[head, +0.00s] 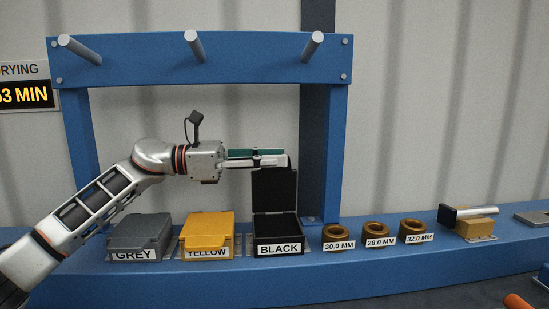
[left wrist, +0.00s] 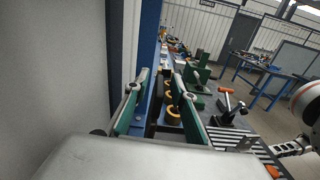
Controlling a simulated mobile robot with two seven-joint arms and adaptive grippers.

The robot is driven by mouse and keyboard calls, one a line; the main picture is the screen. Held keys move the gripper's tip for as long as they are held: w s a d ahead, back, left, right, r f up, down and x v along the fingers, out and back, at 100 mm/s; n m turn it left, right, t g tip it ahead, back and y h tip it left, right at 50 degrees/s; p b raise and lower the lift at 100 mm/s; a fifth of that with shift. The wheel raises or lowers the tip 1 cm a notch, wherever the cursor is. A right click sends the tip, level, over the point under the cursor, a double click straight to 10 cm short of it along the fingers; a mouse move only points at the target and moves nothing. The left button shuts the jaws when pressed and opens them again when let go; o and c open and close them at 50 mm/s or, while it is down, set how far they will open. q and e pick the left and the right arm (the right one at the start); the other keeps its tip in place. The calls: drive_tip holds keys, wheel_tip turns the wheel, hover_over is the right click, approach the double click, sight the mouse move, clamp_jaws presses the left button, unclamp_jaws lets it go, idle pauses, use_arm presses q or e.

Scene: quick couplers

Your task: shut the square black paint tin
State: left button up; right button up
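The square black paint tin (head: 277,234), labelled BLACK, stands on the blue bench in the head view. Its lid (head: 274,190) is open and stands upright at the back of the box. My left gripper (head: 284,159) reaches in from the left, level, with its fingertips at the top edge of the lid. I cannot tell whether they touch it. In the left wrist view its two green-padded fingers (left wrist: 160,78) are spread apart, with no object clearly held between them. My right gripper does not show.
A grey tin (head: 139,233) and a yellow tin (head: 207,232), both shut, stand left of the black one. Several brass rings (head: 376,230) and a block with a metal cylinder (head: 468,218) are to the right. A blue frame with pegs (head: 200,57) rises behind.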

use_arm(q)
drive_tip(key=shift+d, duration=0.35)
drive_tip(key=shift+w, duration=0.1)
clamp_jaws()
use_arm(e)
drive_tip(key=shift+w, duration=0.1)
